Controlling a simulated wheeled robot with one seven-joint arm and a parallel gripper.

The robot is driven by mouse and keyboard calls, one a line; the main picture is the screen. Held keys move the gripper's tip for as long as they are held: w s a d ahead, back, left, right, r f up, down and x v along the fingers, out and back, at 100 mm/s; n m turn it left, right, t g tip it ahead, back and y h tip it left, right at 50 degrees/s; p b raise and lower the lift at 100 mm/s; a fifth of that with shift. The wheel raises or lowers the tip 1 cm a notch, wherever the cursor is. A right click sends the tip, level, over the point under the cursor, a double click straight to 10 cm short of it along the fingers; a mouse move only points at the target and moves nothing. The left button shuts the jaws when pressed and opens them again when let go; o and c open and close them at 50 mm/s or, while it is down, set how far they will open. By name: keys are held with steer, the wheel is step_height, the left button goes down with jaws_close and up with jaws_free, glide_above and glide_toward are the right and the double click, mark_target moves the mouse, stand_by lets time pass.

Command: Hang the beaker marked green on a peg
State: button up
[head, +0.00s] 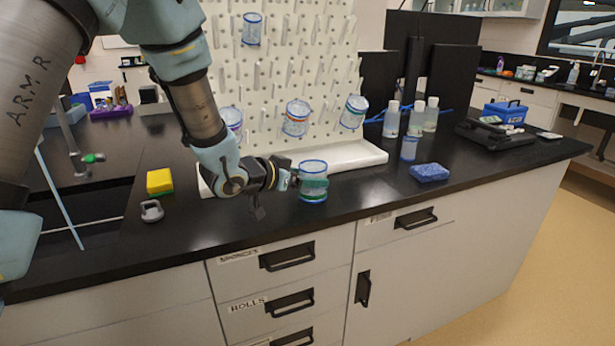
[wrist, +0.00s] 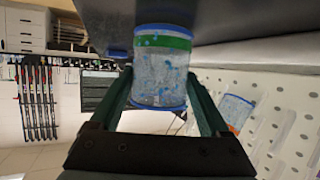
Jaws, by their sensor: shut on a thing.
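The beaker marked green (head: 313,186) is clear with a blue rim and a green band. My gripper (head: 293,179) is shut on its side, low over the front of the black bench. In the wrist view the beaker (wrist: 160,85) sits between the two fingers of my gripper (wrist: 160,75), its green band close to the bench. I cannot tell whether its base touches the bench. The white pegboard (head: 275,85) stands behind, with many bare pegs. Other beakers hang on it: one high up (head: 252,30), one red-marked (head: 296,118), one at right (head: 353,112), and one partly behind my arm (head: 231,119).
A white drip tray (head: 345,158) lies under the pegboard, behind the beaker. A blue sponge (head: 429,172), a small beaker (head: 408,149) and bottles (head: 391,120) stand to the right. A yellow sponge (head: 160,180), a grey item (head: 151,211) and the sink are left.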

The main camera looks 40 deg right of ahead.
steer(key=shift+f, duration=0.2)
steer(key=o, duration=1.2)
steer(key=shift+r, duration=0.1)
steer(key=shift+a+r, duration=0.1)
steer(key=b+v, duration=0.2)
steer(key=v, duration=0.9)
steer(key=shift+a+r, duration=0.1)
steer(key=shift+a, duration=0.3)
